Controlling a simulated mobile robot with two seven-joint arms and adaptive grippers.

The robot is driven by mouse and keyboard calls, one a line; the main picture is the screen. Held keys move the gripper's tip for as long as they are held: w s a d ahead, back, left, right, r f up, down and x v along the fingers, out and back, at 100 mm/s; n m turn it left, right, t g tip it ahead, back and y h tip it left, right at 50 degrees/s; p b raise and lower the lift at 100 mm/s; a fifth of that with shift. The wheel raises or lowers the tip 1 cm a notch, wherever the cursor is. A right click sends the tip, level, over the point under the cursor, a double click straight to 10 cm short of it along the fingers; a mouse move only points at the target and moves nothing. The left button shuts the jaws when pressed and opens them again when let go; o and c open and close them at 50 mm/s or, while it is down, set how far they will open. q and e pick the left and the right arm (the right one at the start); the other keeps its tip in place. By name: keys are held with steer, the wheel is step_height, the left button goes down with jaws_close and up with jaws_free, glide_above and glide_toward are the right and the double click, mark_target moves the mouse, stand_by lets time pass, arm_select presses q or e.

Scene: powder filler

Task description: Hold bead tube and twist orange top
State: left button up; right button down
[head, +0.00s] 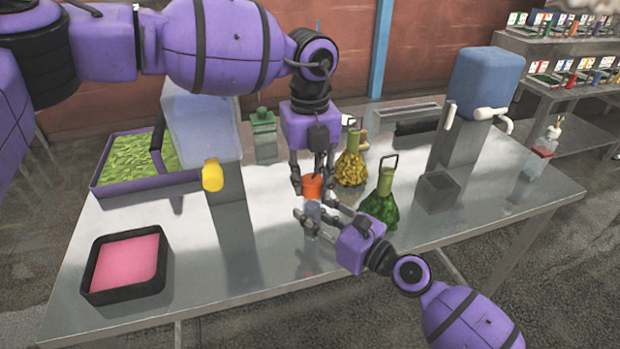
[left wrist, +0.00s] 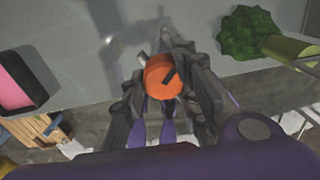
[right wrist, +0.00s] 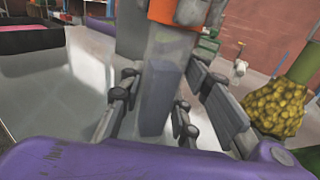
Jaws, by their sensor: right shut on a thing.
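A clear grey bead tube (head: 312,213) with an orange top (head: 313,187) is upright above the steel table. The tube also shows in the right wrist view (right wrist: 165,75), and the orange top in the left wrist view (left wrist: 163,77). My right gripper (head: 318,222) comes in from the right and is shut on the tube below the top. My left gripper (head: 312,182) points down from above, its fingers on both sides of the orange top. Whether they press on it is unclear. The tube's contents cannot be made out.
A green-bead flask (head: 379,208) and a yellow-bead flask (head: 350,170) stand close to the right of the grippers. A pink tray (head: 90,290) and a dispenser with a yellow spout (head: 212,176) are at left. A dark open box (head: 437,192) is at right. The front middle table is clear.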

mark_target(309, 179)
arm_select(q)
steer(key=shift+o, duration=1.2)
steer(key=shift+a, duration=0.2)
arm_select(e)
steer(key=shift+w+d+f, duration=0.1)
steer(key=shift+d, duration=0.1)
arm_select(q)
steer(key=shift+o, duration=0.3)
steer(key=shift+d+r, duration=0.1)
steer(key=shift+r, duration=0.05)
arm_select(e)
steer(key=shift+a, duration=0.1)
arm_select(q)
step_height(309, 179, up, 12)
arm_select(e)
steer(key=c, duration=1.2)
jaws_free()
